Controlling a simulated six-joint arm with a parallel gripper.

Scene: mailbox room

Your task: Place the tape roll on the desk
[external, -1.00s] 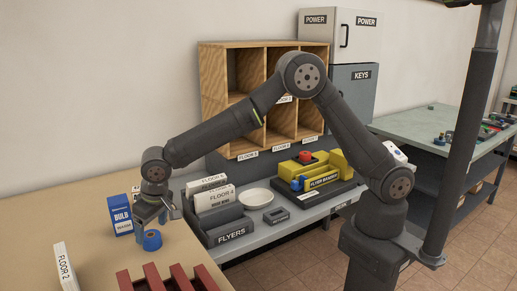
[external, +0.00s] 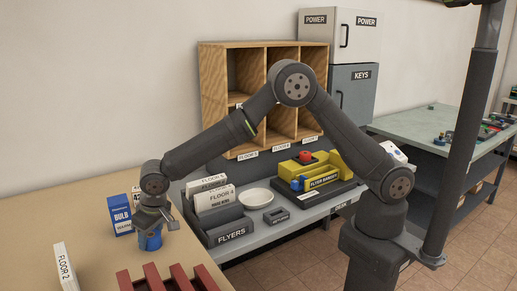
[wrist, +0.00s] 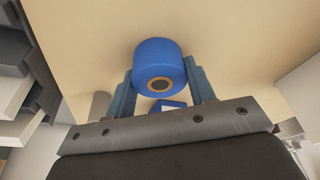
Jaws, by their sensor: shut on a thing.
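The blue tape roll (external: 150,242) is at the tan desk (external: 95,256) surface, near its right edge in the external view. My gripper (external: 150,234) reaches straight down over it and is shut on it. In the wrist view the roll (wrist: 158,58) sits between the two blue fingers of my gripper (wrist: 161,80), its brown core facing the camera. I cannot tell whether the roll touches the desk or is just clear of it.
A blue bulb box (external: 120,215) stands close behind the roll. A red rack (external: 165,279) lies in front, and a FLOOR 2 piece (external: 66,266) stands at left. The FLYERS tray (external: 231,236) is on the grey bench to the right. The desk's left part is clear.

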